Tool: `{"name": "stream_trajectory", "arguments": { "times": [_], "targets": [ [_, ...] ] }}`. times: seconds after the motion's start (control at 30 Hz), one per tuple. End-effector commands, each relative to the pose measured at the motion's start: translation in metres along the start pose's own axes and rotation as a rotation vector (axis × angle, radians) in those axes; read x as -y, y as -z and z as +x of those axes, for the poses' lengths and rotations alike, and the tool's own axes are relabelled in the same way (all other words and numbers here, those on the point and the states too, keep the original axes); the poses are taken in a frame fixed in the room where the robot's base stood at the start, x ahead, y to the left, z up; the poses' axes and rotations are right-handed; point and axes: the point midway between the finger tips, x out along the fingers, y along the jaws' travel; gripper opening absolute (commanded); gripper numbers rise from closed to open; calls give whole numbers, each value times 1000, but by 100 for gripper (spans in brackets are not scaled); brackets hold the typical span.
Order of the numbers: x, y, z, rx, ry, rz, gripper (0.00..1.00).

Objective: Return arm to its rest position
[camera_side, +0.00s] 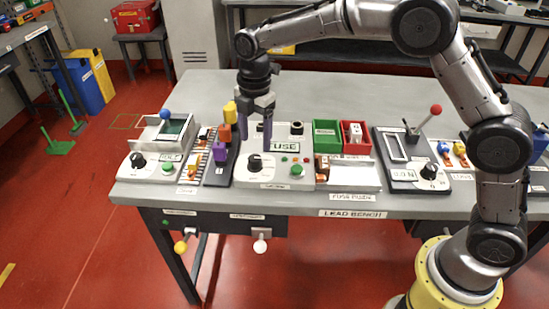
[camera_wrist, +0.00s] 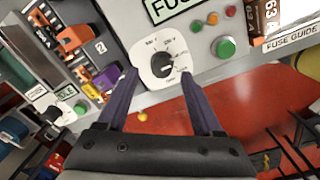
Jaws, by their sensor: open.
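My gripper (camera_side: 256,127) is open and empty, with its purple fingers pointing down above the fuse unit in the side view. In the wrist view my gripper (camera_wrist: 160,88) has its fingertips apart, one on each side of the white plate with the black knob (camera_wrist: 160,62). The same black knob shows in the side view (camera_side: 255,162), below the fingers. Whether the fingertips touch the unit cannot be told. The fuse unit (camera_side: 265,179) is grey with a green FUSE label (camera_side: 285,147) and a green button (camera_side: 296,170).
A rack of orange, yellow and purple blocks (camera_side: 221,152) stands left of the fuse unit. Green (camera_side: 326,133) and red (camera_side: 356,138) bins stand to its right. A red-balled lever (camera_side: 436,109) rises further right. The back of the grey bench (camera_side: 330,88) is clear.

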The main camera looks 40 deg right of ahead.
Motion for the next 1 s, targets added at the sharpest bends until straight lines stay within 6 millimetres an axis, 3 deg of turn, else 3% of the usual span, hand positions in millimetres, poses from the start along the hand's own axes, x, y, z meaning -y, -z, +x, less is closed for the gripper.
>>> {"name": "stream_trajectory", "arguments": {
  "times": [0.07, 0.17, 0.3, 0.5, 0.63, 0.77, 0.9, 1.0],
  "targets": [
    [2, -10, -35, 1, -64, 19, 68],
    [21, -23, -79, 3, -131, 48, 68],
    [65, -40, -131, 4, -218, 147, 68],
    [142, -54, -175, -18, -327, 401, 68],
    [196, -57, -186, -49, -392, 609, 68],
    [251, -56, -181, -99, -448, 852, 68],
    [306, -51, -155, -179, -487, 1171, 68],
    [332, -47, -130, -233, -479, 1389, 68]
  ]
}}
